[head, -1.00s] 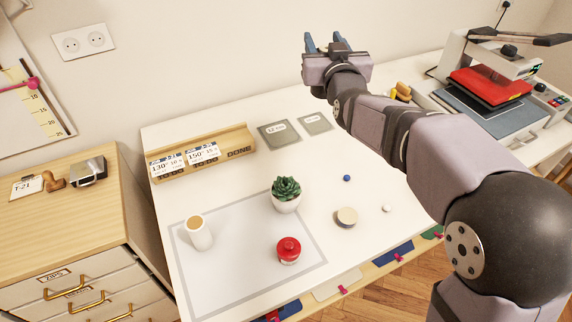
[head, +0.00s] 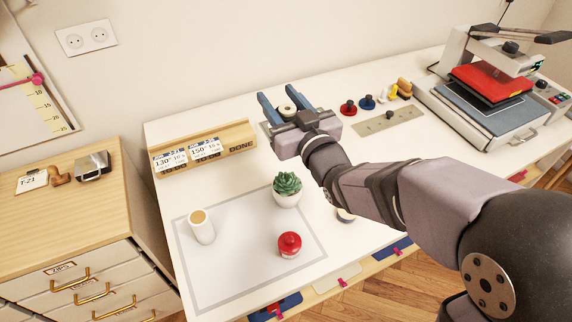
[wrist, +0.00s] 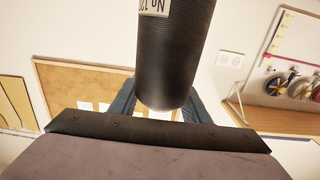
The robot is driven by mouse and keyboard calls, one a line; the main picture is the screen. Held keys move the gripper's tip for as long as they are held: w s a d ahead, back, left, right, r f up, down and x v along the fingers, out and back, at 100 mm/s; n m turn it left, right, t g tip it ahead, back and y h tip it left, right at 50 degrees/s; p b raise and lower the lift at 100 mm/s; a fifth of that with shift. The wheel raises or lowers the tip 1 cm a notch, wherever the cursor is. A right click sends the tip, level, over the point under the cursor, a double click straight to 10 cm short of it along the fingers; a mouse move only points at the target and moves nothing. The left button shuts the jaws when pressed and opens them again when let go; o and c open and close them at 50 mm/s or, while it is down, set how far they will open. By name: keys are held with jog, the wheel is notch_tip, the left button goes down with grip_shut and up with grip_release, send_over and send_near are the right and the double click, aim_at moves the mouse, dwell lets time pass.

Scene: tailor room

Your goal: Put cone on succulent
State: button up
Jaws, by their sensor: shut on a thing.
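The cone is a black ribbed thread cone (wrist: 174,45) with a pale label, large in the wrist view. My gripper (head: 286,103) is shut on it, with blue fingers on either side. In the head view only a small pale round end of the cone (head: 287,109) shows between the fingers. The succulent (head: 287,184) is a green plant in a white round pot, standing upright on the table. My gripper is above and behind the succulent in the picture, apart from it.
A white cylinder (head: 201,228) and a red round object (head: 290,243) stand on the grey-edged mat (head: 240,262) near the succulent. A wooden card holder (head: 238,136) stands at the back left. A heat press (head: 490,85) is at the far right.

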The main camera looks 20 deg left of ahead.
notch_tip(320, 180, down, 10)
jog(key=p, duration=0.1)
jog(key=shift+r, duration=0.15)
dwell(0.6)
jog(key=shift+f, duration=0.2)
jog(key=o, duration=1.5)
jog(key=b+v, duration=0.1)
jog(key=v, duration=0.4)
jog(key=shift+b, duration=0.35)
jog(key=shift+s+d+r+p, duration=0.15)
jog(key=shift+r+p, duration=0.15)
jog(key=shift+p, duration=1.25)
